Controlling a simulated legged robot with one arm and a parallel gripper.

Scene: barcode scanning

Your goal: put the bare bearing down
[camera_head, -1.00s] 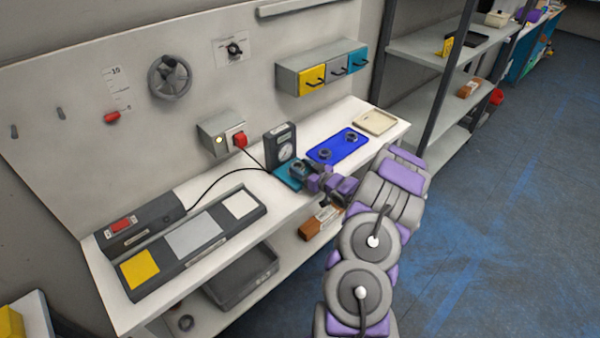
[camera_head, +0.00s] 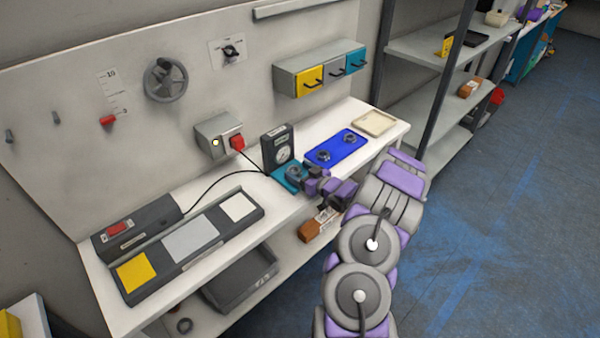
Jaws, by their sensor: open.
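A dark ring-shaped bearing (camera_head: 293,172) sits on the teal base (camera_head: 280,182) in front of the dial gauge (camera_head: 278,148). My gripper (camera_head: 307,180) is at the right side of this bearing, low over the bench. Its jaws are open, and the bearing is at or between the fingertips; I cannot tell whether they touch it. Two more dark rings, one nearer (camera_head: 323,155) and one farther (camera_head: 350,141), lie on the blue tray (camera_head: 337,148). I cannot tell at this size which ring is bare. Part of the teal base is hidden by my gripper.
A beige tray (camera_head: 376,124) lies at the bench's right end. A dark panel with yellow, grey and white pads (camera_head: 190,241) takes up the left. A black cable (camera_head: 215,184) crosses the bench. A dark bin (camera_head: 240,279) and brown box (camera_head: 316,226) stand on the lower shelf.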

